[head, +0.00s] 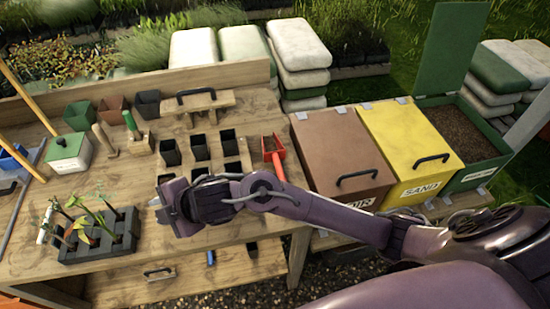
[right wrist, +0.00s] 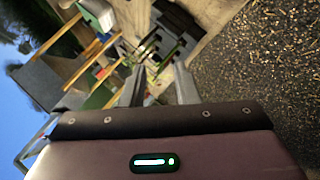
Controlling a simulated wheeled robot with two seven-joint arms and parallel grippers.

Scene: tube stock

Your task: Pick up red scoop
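The red scoop (head: 273,149) lies on the wooden workbench (head: 120,182) near its right edge, with its red handle pointing toward the front. It is just behind my right forearm in the head view, and I cannot make it out in the right wrist view. My right gripper (head: 167,205) is over the front of the bench, left of the scoop and apart from it. In the right wrist view its two fingers (right wrist: 157,88) are spread with nothing between them. My left gripper is not in view.
Several black pots (head: 171,153) stand left of the scoop. A dark tray of seedlings (head: 100,240) is at the front left. A brown bin (head: 335,145), a yellow sand bin (head: 408,140) and an open green bin (head: 462,135) stand to the right.

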